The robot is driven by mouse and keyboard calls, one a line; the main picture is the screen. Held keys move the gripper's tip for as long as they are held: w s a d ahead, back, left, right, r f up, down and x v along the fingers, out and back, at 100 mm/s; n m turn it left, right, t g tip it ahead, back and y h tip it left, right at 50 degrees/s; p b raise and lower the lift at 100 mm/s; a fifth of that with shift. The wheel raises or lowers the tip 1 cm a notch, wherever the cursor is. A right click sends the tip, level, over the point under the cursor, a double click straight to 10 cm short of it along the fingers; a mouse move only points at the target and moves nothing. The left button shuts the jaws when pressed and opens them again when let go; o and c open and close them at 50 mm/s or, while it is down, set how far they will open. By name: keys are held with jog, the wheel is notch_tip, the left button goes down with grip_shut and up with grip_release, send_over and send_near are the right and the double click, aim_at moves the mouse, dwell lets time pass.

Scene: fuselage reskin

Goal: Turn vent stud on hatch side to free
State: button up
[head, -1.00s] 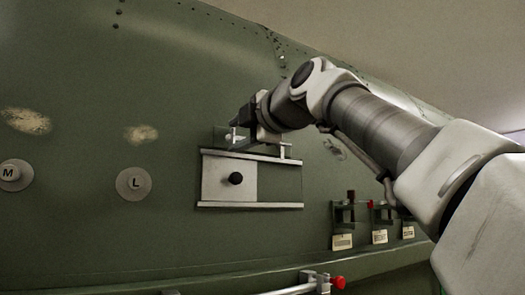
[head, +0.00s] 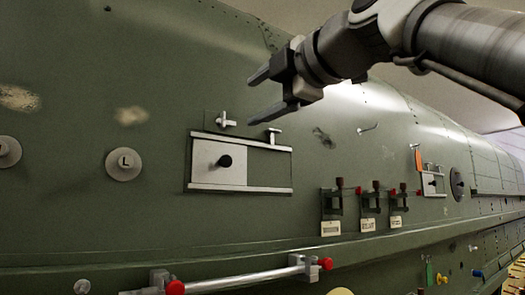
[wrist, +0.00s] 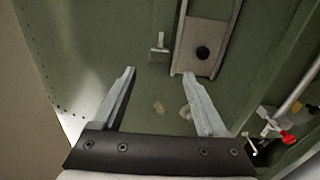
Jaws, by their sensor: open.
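The hatch (head: 218,164) is a pale sliding plate with a black knob between two rails on the green fuselage side. A pale T-shaped stud (head: 226,119) stands above its left part, its bar roughly level. No lettering shows which is the vent stud. My gripper (head: 262,97) is open and empty, up and right of the first stud in the head view. In the wrist view the open fingers (wrist: 160,74) point toward a T-shaped stud (wrist: 160,43) beside the hatch rail, with nothing between them.
Three tagged latches (head: 370,200) sit right of the hatch. A rail with red ends (head: 240,280) runs below. A disc marked L (head: 126,164) is at left. A smaller fitting with an orange tag (head: 419,159) is further right. The skin around the studs is mostly clear.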

jog(key=v, duration=0.6)
jog(key=shift+d+f, duration=0.1)
dwell(0.3)
jog(key=w+d+f+m+g+h, duration=0.1)
jog(key=d+f+m+g+h, duration=0.15)
jog(key=f+m, duration=0.8)
jog(key=w+d+f+m+g+h, duration=0.1)
jog(key=d+f+m+h, duration=0.3)
jog(key=f, duration=1.4)
jog(key=s+d+f+m+g+h, duration=0.1)
jog(key=s+d+f+m, duration=0.1)
jog(key=f, duration=0.7)
jog(key=s+d+f+m+g+h, duration=0.2)
jog(key=s+f+m, duration=0.3)
jog(key=f, duration=0.5)
jog(key=s+d+f+m+g+h, duration=0.1)
jog(key=s+f+m, duration=0.3)
jog(key=f, duration=0.5)
jog(key=shift+s+d+f+g, duration=0.15)
jog(key=shift+s+d+g, duration=0.15)
jog(key=shift+d+g, duration=0.35)
jog(key=shift+a, duration=0.1)
